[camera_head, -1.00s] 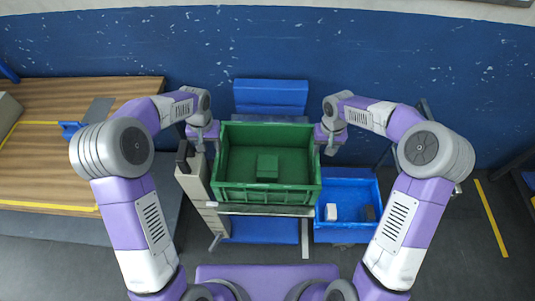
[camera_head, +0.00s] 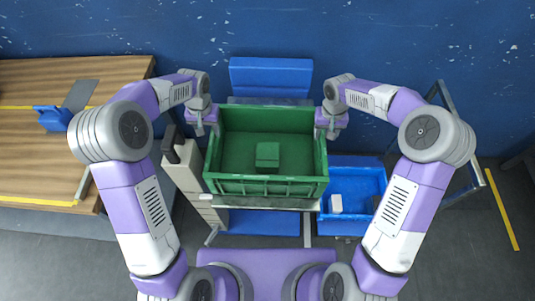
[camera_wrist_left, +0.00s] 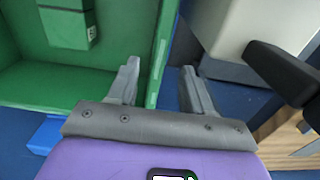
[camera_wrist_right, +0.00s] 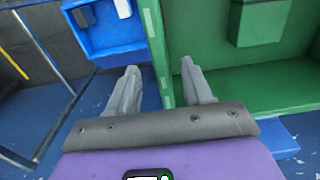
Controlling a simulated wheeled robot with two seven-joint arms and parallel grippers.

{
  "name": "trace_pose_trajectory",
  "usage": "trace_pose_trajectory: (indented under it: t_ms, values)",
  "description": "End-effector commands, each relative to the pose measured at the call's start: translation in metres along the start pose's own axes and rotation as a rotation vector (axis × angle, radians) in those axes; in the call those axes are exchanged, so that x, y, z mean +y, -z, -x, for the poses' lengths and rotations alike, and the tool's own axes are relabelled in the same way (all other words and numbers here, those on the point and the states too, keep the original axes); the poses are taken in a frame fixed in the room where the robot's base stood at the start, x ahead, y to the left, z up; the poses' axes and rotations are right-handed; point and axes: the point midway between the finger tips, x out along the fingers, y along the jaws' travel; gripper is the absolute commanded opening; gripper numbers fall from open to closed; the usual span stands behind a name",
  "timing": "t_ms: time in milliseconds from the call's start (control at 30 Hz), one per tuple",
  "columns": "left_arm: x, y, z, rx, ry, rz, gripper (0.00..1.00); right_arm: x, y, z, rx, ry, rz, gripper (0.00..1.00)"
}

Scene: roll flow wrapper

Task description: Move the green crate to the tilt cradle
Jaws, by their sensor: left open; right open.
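The green crate (camera_head: 265,188) is upright in the middle of the head view, with a green block (camera_head: 267,154) inside. My left gripper (camera_head: 211,128) is open at the crate's left wall. In the left wrist view its fingers (camera_wrist_left: 160,68) stand on either side of that wall (camera_wrist_left: 162,45). My right gripper (camera_head: 323,130) is open at the right wall. In the right wrist view its fingers (camera_wrist_right: 160,68) stand on either side of that wall (camera_wrist_right: 155,40). Whether the fingers touch the walls I cannot tell. A blue slanted panel (camera_head: 270,75) stands behind the crate; I cannot tell whether it belongs to the tilt cradle.
A blue bin (camera_head: 350,169) with a white block (camera_head: 335,203) and a dark item sits close right of the crate. A pale machine part with a black handle (camera_head: 172,143) stands close on the left. A wooden table (camera_head: 40,165) is further left. A blue wall is behind.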

Motion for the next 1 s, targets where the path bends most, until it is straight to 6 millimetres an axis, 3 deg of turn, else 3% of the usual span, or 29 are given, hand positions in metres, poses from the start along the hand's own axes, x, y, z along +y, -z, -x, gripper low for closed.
trace_pose_trajectory:
  t_ms: [233,700,1000]
  values:
    - [0.0,-0.001,-0.01,-0.003,0.0,0.0,0.5,0.0,0.0,-0.011,-0.003,-0.001,0.001,0.5]
    - [0.0,0.0,-0.071,-0.002,0.0,0.0,0.5,0.0,0.0,-0.071,-0.002,0.0,0.0,0.5]
    - [0.0,0.0,-0.076,0.0,0.0,0.0,0.5,0.0,0.0,-0.076,0.001,0.0,0.0,0.5]
